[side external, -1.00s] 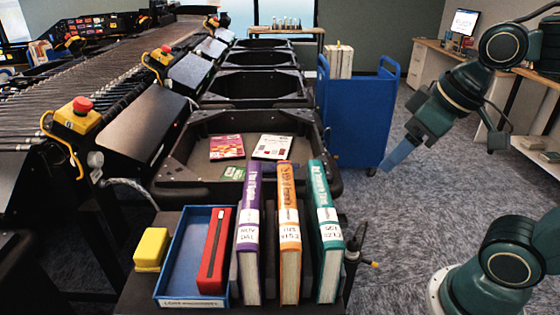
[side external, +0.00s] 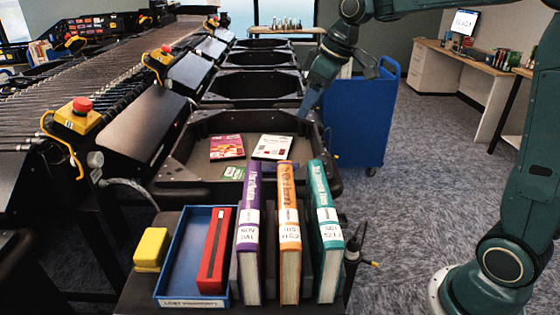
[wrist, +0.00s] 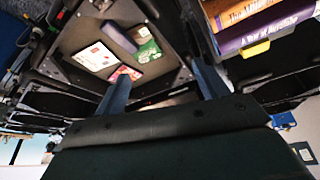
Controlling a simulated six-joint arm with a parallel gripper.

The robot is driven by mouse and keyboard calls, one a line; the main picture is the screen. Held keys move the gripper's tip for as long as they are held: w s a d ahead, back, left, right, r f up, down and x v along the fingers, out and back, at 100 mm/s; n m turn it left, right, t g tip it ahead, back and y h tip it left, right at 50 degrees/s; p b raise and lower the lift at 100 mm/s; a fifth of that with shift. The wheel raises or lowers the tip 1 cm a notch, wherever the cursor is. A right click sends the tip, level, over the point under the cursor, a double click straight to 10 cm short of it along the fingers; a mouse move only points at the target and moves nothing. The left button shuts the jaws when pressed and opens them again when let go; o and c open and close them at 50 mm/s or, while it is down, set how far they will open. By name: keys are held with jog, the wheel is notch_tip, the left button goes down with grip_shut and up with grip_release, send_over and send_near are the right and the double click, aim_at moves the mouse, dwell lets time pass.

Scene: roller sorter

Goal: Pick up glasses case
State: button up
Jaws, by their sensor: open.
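A dark grey-purple, elongated object (wrist: 120,38), which looks like the glasses case, lies in the nearest black bin, beside a green card (wrist: 148,50). In the side view I cannot make it out; the upright books hide that part of the bin. My gripper (side external: 306,108) hangs over the right edge of the nearest bin (side external: 185,148), pointing down. In the wrist view my gripper (wrist: 161,72) has its two blue fingers spread apart with nothing between them. The dark object lies ahead of the fingers, apart from them.
Flat booklets (side external: 227,147) lie in the same bin. In front of it stand purple, orange and teal books (side external: 289,240), a blue tray (side external: 173,270) with a long red object (side external: 215,250), and a yellow block (side external: 151,249). A blue cart (side external: 358,120) stands right of the bins.

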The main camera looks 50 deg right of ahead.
jog(key=w+d+f+n+y, duration=0.1)
jog(key=w+d+f+n, duration=0.1)
jog(key=w+d+f, duration=0.7)
jog(key=w+d+f+n+y, duration=0.1)
jog(key=w+d+f+n, duration=0.1)
jog(key=w+d+f, duration=0.5)
jog(key=shift+g, duration=0.5)
jog(key=shift+a+x, duration=0.25)
jog(key=shift+x, duration=1.8)
jog(key=shift+a+x, duration=0.25)
jog(key=shift+x, duration=1.85)
jog(key=shift+a+x, duration=0.2)
jog(key=shift+x, duration=1.85)
jog(key=shift+s+r, duration=0.1)
jog(key=shift+x, duration=2.5)
jog(key=shift+r, duration=0.1)
jog(key=c, duration=1.1)
